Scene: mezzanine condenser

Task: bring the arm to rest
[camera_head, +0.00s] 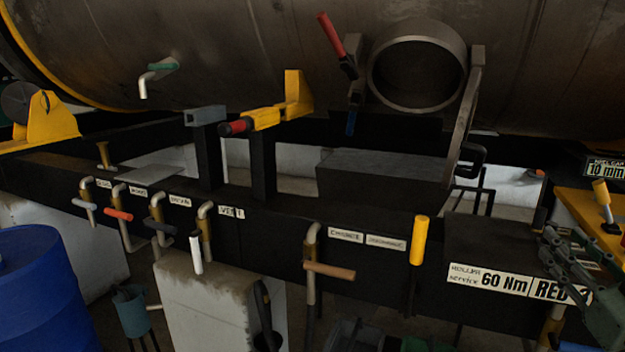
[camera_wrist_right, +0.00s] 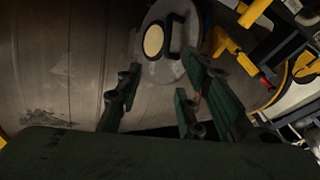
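My right gripper (camera_head: 567,258) is at the right edge of the head view, dark green, in front of the black bench end with the "60 Nm" label. In the right wrist view its fingers (camera_wrist_right: 160,85) are spread apart with nothing between them. Beyond them in that view are the large grey metal drum and a round plate with a pale disc (camera_wrist_right: 153,41). The rest of the right arm is mostly out of the head view. My left gripper shows in neither view.
A black beam (camera_head: 270,225) with several hanging tools and labels crosses the head view. Above it are the large drum (camera_head: 220,50) and an open pipe ring (camera_head: 417,66). A yellow shelf (camera_head: 585,215) is near the gripper. A blue barrel (camera_head: 45,290) stands at left.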

